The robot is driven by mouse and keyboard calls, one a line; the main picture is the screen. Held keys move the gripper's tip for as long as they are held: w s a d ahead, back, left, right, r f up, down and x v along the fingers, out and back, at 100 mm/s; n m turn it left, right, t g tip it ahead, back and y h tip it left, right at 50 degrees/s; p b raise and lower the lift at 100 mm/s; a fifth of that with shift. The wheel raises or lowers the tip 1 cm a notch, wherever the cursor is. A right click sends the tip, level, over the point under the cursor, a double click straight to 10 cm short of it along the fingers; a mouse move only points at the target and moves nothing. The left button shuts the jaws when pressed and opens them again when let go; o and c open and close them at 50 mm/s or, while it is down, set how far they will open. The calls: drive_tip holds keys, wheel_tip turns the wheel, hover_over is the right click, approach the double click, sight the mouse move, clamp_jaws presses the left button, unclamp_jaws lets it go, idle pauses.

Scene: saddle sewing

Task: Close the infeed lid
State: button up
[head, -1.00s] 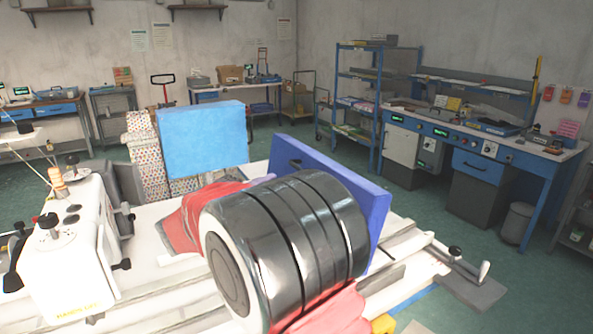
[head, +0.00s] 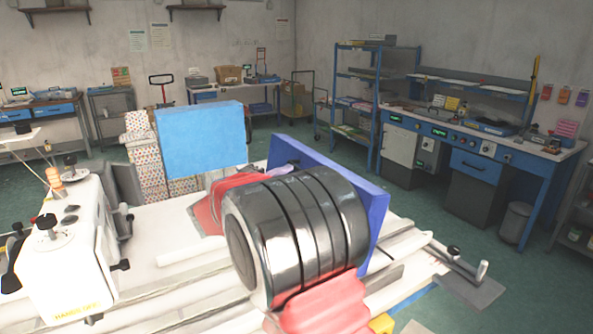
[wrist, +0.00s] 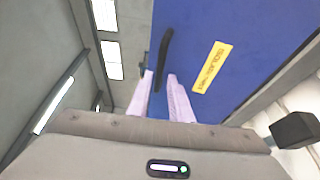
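The infeed lid (head: 372,200) is a dark blue panel standing tilted up behind my arm in the head view. The wrist view shows its blue face (wrist: 215,35) close up, with a black handle (wrist: 165,55) and a yellow label (wrist: 207,67). My gripper (wrist: 160,74) has two pale lilac fingers, set apart with blue showing between them. The lower end of the handle appears at the fingertips; I cannot tell whether they touch. In the head view my dark arm hides much of the lid and most of the gripper.
A white sewing machine (head: 65,262) stands at the left. A light blue panel (head: 200,140) stands behind the pale machine bed, left of the lid.

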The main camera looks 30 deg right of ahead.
sight(298, 169)
drive_tip(key=x, duration=0.6)
drive_tip(key=shift+d, duration=0.1)
drive_tip(key=shift+c, duration=0.4)
clamp_jaws()
drive_tip(key=shift+f, duration=0.1)
